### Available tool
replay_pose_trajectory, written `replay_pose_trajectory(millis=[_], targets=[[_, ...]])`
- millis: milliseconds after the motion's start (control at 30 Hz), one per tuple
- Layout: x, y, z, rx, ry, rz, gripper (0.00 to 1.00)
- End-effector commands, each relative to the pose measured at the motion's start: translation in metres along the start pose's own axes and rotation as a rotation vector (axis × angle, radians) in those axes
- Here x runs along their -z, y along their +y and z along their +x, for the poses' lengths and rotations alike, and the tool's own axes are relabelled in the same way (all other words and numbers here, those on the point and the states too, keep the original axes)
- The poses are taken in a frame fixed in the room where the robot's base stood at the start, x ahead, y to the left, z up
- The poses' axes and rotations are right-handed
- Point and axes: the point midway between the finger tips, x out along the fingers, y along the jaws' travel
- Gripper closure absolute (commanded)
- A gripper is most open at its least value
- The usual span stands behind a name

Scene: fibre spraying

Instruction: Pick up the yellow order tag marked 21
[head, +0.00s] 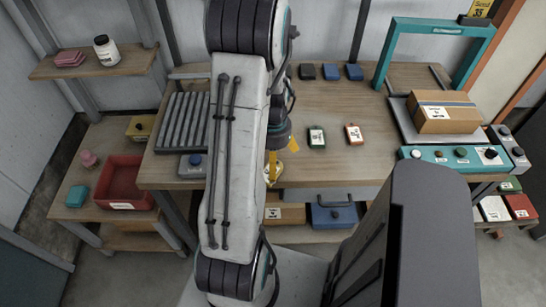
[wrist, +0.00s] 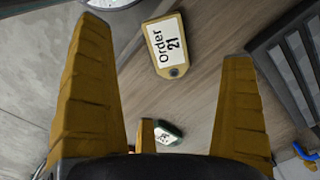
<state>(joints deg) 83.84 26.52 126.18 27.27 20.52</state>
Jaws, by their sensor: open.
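The yellow order tag marked 21 (wrist: 160,62) lies flat on the wooden table in the wrist view, its white label reading "Order 21". My gripper (wrist: 164,42) is open, with one yellow finger to each side of the tag in that view. The tag is apart from both fingers, with nothing held between them. In the head view, my gripper (head: 272,168) shows near the table's front edge, partly behind my arm. I cannot make out the yellow tag surely there.
A green-edged tag (head: 316,138) and an orange-red tag (head: 353,134) lie to the right on the table (head: 340,105). A slatted rack (head: 184,122) stands left of my arm. A teal frame (head: 383,50) and a cardboard box (head: 440,122) stand at right. The middle right is fairly clear.

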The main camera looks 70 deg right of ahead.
Motion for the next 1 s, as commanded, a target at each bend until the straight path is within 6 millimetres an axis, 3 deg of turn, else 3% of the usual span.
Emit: replay_pose_trajectory(millis=[367,1000], targets=[[0.000,0.000,0.005,-0.001,-0.003,-0.001,0.01],[-0.001,0.000,0.068,-0.001,-0.003,-0.001,0.01]])
